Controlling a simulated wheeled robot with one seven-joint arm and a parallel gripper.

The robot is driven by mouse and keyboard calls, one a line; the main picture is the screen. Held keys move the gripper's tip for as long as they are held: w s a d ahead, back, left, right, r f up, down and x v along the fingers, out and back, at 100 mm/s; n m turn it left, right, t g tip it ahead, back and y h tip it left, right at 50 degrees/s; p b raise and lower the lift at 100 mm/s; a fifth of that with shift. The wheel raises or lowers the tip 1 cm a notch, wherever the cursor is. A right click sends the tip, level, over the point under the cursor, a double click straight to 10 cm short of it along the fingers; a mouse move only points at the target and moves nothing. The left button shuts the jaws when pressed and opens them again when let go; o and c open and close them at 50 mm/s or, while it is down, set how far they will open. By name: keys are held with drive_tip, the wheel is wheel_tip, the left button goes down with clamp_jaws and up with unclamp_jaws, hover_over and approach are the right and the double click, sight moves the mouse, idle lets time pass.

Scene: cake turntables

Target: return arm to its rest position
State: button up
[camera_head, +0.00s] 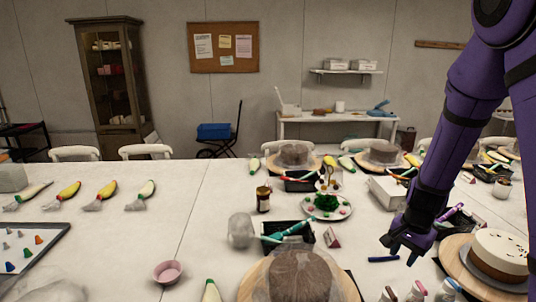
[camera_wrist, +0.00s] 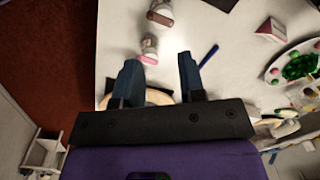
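My purple arm comes down from the upper right in the head view. My gripper (camera_head: 405,254) hangs above the white table (camera_head: 205,230), to the left of a white-topped cake (camera_head: 500,254) on a wooden turntable (camera_head: 467,276). In the wrist view my gripper (camera_wrist: 158,75) has its two fingers apart with nothing between them. Part of a round wooden turntable edge (camera_wrist: 155,97) shows behind the fingers. A dark blue stick-like item (camera_head: 383,259) lies on the table just left of the gripper; it also shows in the wrist view (camera_wrist: 208,56).
A wrapped dark cake (camera_head: 300,275) stands at the front centre. Small jars (camera_head: 416,292) stand below the gripper. A black tray (camera_head: 288,236), a plate with green and red pieces (camera_head: 326,205) and a white box (camera_head: 388,192) are nearby.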

drive_tip(key=s+a+r+n+t, duration=0.1)
drive_tip(key=s+a+r+n, duration=0.2)
drive_tip(key=r, duration=0.5)
drive_tip(key=s+a+r+n+t, duration=0.1)
drive_tip(key=s+r+n, duration=0.1)
drive_tip(key=s+r, duration=0.45)
drive_tip(key=s+a+r+n+t, duration=0.1)
drive_tip(key=s+a+r+n, duration=0.15)
drive_tip(key=r, duration=0.75)
drive_tip(key=s+r+n+t, duration=0.1)
drive_tip(key=s+r+n, duration=0.2)
drive_tip(key=s, duration=0.6)
drive_tip(key=shift+s+r+t+h, duration=0.3)
drive_tip(key=shift+r, duration=0.25)
